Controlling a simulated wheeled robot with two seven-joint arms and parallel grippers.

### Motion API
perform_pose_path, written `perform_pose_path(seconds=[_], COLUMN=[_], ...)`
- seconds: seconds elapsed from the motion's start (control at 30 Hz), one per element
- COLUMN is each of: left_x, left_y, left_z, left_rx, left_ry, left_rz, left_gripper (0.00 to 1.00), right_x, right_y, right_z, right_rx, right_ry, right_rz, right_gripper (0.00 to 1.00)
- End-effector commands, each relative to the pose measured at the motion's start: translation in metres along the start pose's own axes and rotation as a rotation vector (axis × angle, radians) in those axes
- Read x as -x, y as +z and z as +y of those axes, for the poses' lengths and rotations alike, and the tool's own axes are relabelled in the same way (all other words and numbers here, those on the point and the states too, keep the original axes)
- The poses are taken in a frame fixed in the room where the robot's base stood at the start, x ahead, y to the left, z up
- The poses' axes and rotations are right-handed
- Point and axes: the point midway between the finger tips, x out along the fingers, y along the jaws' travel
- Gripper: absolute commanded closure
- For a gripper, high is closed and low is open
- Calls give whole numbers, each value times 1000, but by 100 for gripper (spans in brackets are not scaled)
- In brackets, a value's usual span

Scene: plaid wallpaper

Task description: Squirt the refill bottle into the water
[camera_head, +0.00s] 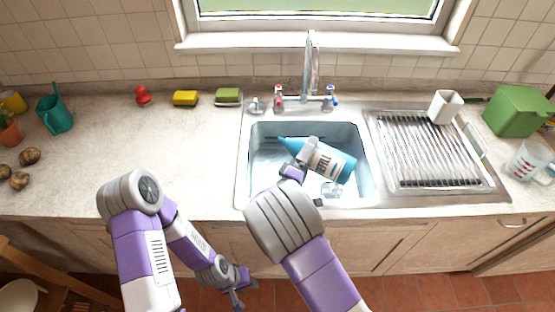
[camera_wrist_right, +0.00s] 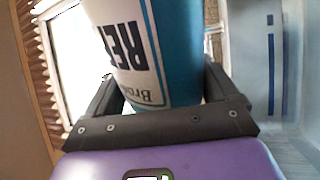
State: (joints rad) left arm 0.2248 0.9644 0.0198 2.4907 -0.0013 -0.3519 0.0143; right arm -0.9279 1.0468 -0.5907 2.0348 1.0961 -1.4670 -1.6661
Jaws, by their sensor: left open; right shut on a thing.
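The refill bottle (camera_head: 328,162) is blue with a white label and a pointed nozzle. It lies tilted over the sink, its nozzle toward the upper left. My right gripper (camera_head: 302,160) is shut on it; the right wrist view shows the bottle (camera_wrist_right: 178,50) between the two dark fingers (camera_wrist_right: 160,95). The sink basin (camera_head: 262,178) is pale blue inside; whether the bottle touches the water cannot be told. My left gripper (camera_head: 238,288) is open and empty, low in front of the cabinets.
A faucet (camera_head: 311,75) with red and blue handles stands behind the sink. A drying rack (camera_head: 430,150) with a white cup (camera_head: 445,106) is to its right. Two sponges (camera_head: 228,96) lie at the back left. The left counter (camera_head: 180,145) is mostly clear.

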Motion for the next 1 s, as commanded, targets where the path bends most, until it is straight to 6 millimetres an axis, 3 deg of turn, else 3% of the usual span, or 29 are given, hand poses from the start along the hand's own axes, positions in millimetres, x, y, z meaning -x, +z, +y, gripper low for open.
perform_pose_path(seconds=[1.0], left_x=[20], left_y=[1], left_z=[8], left_rx=[0], left_ry=[0], left_rz=[0], left_gripper=[57], right_x=[0], right_y=[0], right_z=[1], right_rx=[139], right_ry=[4], right_rz=[34], right_gripper=[58])
